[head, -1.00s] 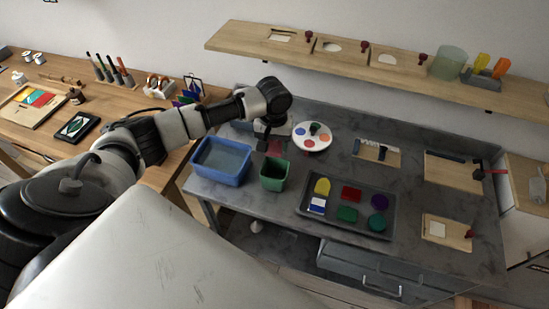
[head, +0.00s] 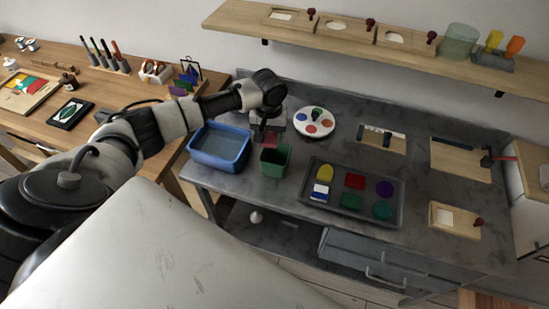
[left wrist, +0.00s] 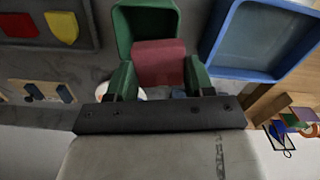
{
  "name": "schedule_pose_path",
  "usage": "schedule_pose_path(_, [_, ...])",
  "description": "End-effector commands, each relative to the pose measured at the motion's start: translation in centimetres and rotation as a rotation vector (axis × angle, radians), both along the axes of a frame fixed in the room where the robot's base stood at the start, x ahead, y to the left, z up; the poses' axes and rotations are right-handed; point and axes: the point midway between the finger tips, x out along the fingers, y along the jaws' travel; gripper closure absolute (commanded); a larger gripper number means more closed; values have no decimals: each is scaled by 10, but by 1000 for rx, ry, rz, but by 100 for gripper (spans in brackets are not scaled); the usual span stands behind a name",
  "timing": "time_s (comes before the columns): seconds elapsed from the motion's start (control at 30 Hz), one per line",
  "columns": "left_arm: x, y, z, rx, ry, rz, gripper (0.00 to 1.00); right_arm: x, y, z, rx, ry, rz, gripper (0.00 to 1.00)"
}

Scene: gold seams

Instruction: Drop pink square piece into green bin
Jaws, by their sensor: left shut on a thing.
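The pink square piece (left wrist: 160,62) is held between the green fingertips of my left gripper (left wrist: 160,78) in the left wrist view. In the head view my left gripper (head: 268,134) is at the back edge of the green bin (head: 275,162), and a bit of pink shows under it. In the left wrist view the piece overlaps the rim of the green bin (left wrist: 122,22), whose opening lies just beyond it. How high the piece is above the rim is hard to tell. My right gripper is not in view.
A blue tub (head: 219,148) stands just left of the green bin. A dark tray (head: 335,205) with several coloured pieces lies to its right. A round white palette (head: 314,122) is behind on the grey bench. A wooden shelf (head: 350,42) runs along the wall.

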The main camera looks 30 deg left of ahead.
Motion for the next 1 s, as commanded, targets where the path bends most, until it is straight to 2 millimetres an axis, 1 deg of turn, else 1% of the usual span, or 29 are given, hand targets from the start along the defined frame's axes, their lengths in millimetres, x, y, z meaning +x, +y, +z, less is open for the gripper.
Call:
schedule_pose_path(0.2, [0,0,1,0,-1,0,73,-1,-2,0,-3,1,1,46])
schedule_pose_path(0.23, [0,0,1,0,-1,0,46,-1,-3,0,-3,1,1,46])
schedule_pose_path(0.4, [0,0,1,0,-1,0,20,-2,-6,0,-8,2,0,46])
schedule_pose_path(0.43, [0,0,1,0,-1,0,18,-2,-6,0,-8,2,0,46])
schedule_pose_path(0.67, [0,0,0,0,0,0,18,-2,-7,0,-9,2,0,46])
schedule_pose_path(0.77, [0,0,4,0,-1,0,18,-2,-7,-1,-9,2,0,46])
schedule_pose_path(0.87, [1,0,16,0,-3,0,18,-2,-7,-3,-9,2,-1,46])
schedule_pose_path(1.0, [1,0,44,-1,-5,0,18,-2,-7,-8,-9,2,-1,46])
